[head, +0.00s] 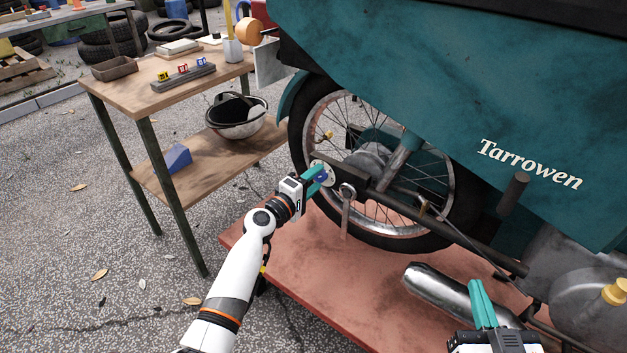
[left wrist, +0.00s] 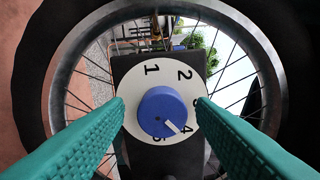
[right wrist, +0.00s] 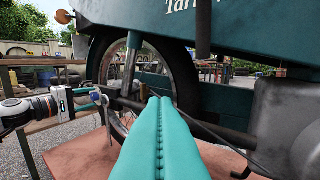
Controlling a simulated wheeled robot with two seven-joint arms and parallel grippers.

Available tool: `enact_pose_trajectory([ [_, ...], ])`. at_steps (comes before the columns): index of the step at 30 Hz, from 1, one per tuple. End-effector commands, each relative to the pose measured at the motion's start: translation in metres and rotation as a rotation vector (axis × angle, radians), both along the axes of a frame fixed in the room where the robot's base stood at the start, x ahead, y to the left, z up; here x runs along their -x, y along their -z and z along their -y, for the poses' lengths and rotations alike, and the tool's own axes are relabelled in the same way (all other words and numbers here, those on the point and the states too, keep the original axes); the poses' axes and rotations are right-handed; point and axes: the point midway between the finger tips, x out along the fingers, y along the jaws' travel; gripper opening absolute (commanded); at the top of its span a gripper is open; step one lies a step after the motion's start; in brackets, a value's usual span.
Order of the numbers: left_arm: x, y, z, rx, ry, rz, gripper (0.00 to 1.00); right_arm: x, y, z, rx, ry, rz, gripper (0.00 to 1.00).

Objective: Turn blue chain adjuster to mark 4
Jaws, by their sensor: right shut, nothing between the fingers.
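The blue chain adjuster (left wrist: 162,112) is a round knob on a white numbered dial (left wrist: 134,118) at the wheel hub. Its white pointer line points to the lower right, between 4 and 5 and nearer the 4. My left gripper (head: 318,175) is at the dial. Its teal fingers stand on either side of the knob in the left wrist view (left wrist: 160,104), open, with a visible gap on each side. My right gripper (head: 480,300) is shut and empty, near the silver exhaust; its fingers are pressed together in the right wrist view (right wrist: 160,110).
The spoked wheel (head: 400,232) and teal body (head: 430,75) of the vehicle stand over a red platform (head: 300,262). A silver exhaust (head: 455,290) lies beside my right gripper. A wooden workbench (head: 130,92) with a helmet-like bowl (head: 236,115) on its shelf stands at left.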

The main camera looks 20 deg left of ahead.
Motion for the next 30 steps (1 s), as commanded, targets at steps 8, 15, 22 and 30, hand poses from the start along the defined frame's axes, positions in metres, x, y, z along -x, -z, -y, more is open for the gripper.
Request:
enact_pose_trajectory([
  [8, 0.0, -0.001, 0.0, -0.001, 0.0, 0.001, 0.53, 0.0, 0.0, 0.0, 0.001, -0.001, 0.0, 0.0],
  [15, 0.021, -0.002, -0.008, -0.001, 0.0, 0.0, 0.53, 0.003, 0.019, 0.004, 0.034, 0.005, -0.12, 0.0],
  [22, 0.069, -0.001, -0.025, -0.004, 0.0, -0.001, 0.53, 0.012, 0.046, 0.011, 0.077, 0.018, -0.3, 0.0],
  [30, 0.107, 0.0, -0.039, -0.002, -0.001, 0.0, 0.53, 0.016, 0.056, 0.013, 0.091, 0.022, -0.362, 0.0],
])
